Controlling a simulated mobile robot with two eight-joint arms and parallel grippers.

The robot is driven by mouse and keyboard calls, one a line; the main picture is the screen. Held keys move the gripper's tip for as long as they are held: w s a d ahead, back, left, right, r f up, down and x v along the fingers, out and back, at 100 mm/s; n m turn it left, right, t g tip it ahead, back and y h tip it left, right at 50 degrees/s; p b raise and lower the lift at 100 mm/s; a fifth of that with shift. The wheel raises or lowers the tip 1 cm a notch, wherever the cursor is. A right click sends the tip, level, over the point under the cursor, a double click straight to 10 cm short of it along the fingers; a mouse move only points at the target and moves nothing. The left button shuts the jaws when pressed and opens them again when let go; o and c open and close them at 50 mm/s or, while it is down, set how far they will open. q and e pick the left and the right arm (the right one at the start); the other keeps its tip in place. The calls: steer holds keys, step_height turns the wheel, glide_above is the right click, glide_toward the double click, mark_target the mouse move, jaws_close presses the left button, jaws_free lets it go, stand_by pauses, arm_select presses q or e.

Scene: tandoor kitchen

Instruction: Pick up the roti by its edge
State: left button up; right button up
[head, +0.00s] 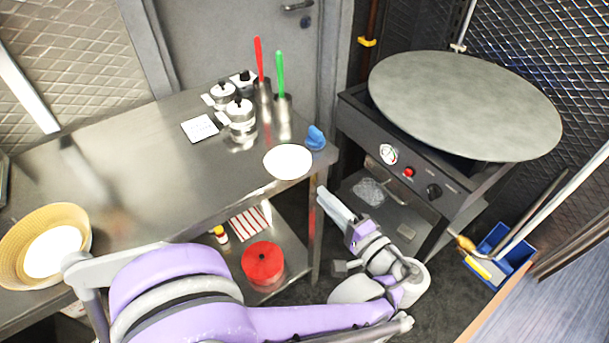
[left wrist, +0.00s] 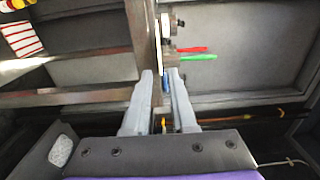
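A flat white disc, which looks like the roti (head: 288,161), lies at the right corner of the steel table (head: 130,150), close to its front edge. Another white disc (head: 53,251) lies in a yellow woven basket (head: 18,248) at the far left; I cannot tell whether it is a roti too. My left gripper (head: 328,202) is below and right of the table corner, apart from the disc. In the left wrist view its two fingers (left wrist: 159,74) stand apart with nothing held between them. My right gripper is out of view.
A griddle with a large round grey plate (head: 465,100) stands to the right. A red container (head: 263,263) sits on the lower shelf. The table's middle is clear.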

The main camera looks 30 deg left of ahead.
mark_target(305, 170)
arm_select(q)
steer(key=x, duration=0.8)
jaws_close()
steer(key=shift+r, duration=0.1)
step_height(305, 170, up, 3)
steer(key=shift+f+p, duration=0.15)
steer(key=shift+p, duration=0.9)
steer(key=shift+f, duration=0.15)
steer(key=s+d+r+p, duration=0.1)
steer(key=s+d+r, duration=0.1)
steer(key=d, duration=0.4)
steer(key=s+d+r+p, duration=0.2)
steer(key=s+d+r, duration=0.1)
steer(key=d, duration=0.4)
steer(key=shift+s, duration=0.2)
